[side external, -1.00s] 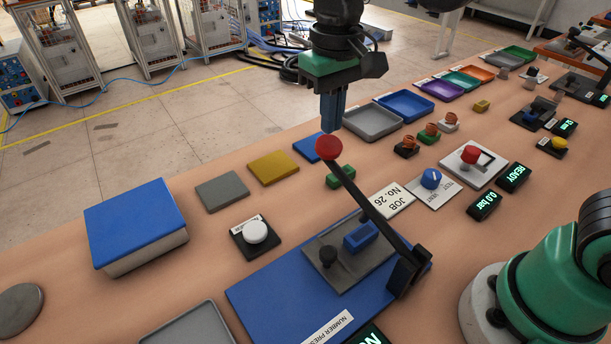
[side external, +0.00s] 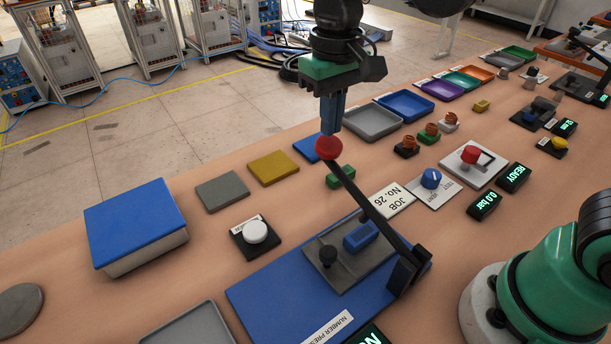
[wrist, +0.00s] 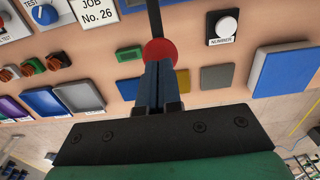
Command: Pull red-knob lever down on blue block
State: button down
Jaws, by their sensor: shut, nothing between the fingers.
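The lever's red knob (side external: 329,147) sits at the top end of a dark lever arm (side external: 368,203), which slants up to the left from a black hinge on the blue plate (side external: 262,298). A small blue block (side external: 361,236) rests on the grey fixture under the arm. My gripper (side external: 329,130) points down with its blue fingers closed, tips at the top of the knob. In the wrist view my gripper (wrist: 158,66) has its fingertips overlapping the near edge of the red knob (wrist: 160,50). I cannot tell whether they touch it.
A white button (side external: 255,233) and a blue-topped box (side external: 135,225) stand to the left. Grey and yellow pads lie behind. Coloured trays (side external: 404,105), a blue dial (side external: 431,178) and a red button unit (side external: 471,157) are to the right.

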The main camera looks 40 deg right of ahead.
aim_at(329, 143)
jog(key=shift+f, duration=3.5)
notch_tip(329, 143, up, 13)
jog(key=s+d+f+t, duration=0.4)
jog(key=d+f+t, duration=0.3)
jog(key=d+f, duration=0.1)
jog(key=shift+f, duration=0.5)
